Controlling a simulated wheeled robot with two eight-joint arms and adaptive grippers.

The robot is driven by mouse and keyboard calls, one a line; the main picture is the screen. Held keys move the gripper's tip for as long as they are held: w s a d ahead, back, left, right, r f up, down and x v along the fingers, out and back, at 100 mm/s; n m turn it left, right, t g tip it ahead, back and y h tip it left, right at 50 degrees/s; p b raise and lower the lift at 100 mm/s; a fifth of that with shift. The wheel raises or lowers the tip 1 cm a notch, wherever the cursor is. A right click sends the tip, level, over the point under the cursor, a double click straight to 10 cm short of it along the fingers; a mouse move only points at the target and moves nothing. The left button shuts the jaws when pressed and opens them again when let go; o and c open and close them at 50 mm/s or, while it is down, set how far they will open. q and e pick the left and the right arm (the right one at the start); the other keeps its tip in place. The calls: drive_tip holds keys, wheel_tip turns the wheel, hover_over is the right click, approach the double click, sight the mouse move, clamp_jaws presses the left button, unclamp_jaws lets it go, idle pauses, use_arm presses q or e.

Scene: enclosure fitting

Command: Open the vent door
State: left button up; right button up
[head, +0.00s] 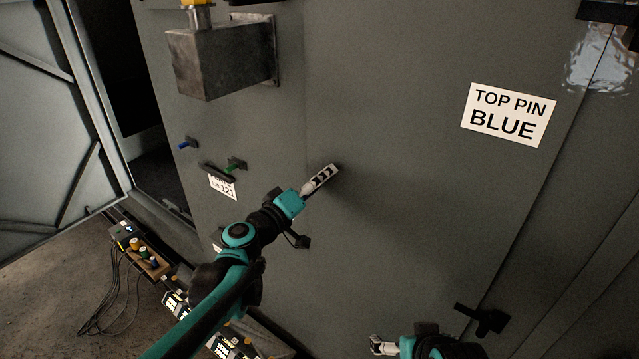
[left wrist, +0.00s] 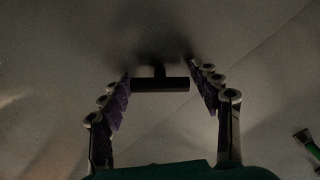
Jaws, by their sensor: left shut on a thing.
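A large grey panel (head: 400,200) fills the middle of the head view. I cannot make out which part of it is the vent door. My left gripper (head: 327,174) is against the panel. In the left wrist view its two fingers (left wrist: 160,90) stand either side of a dark T-shaped handle (left wrist: 160,85) on the grey surface, shut on the ends of its bar. The handle is mostly hidden in the head view. My right gripper (head: 382,346) is at the bottom edge of the head view, apart from the panel's fittings. Its jaw state is unclear.
A grey metal box (head: 215,60) juts out at upper left. Below it are a blue pin (head: 187,143) and a green pin (head: 236,164). A sign (head: 508,114) reads TOP PIN BLUE. A black handle (head: 482,319) sits at lower right. Cables (head: 103,300) lie on the floor.

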idle(0.4)
use_arm(q)
drive_tip(key=o, duration=1.2)
drive_tip(key=shift+c, duration=0.2)
drive_tip(key=shift+a, duration=0.1)
drive_tip(key=v, duration=1.2)
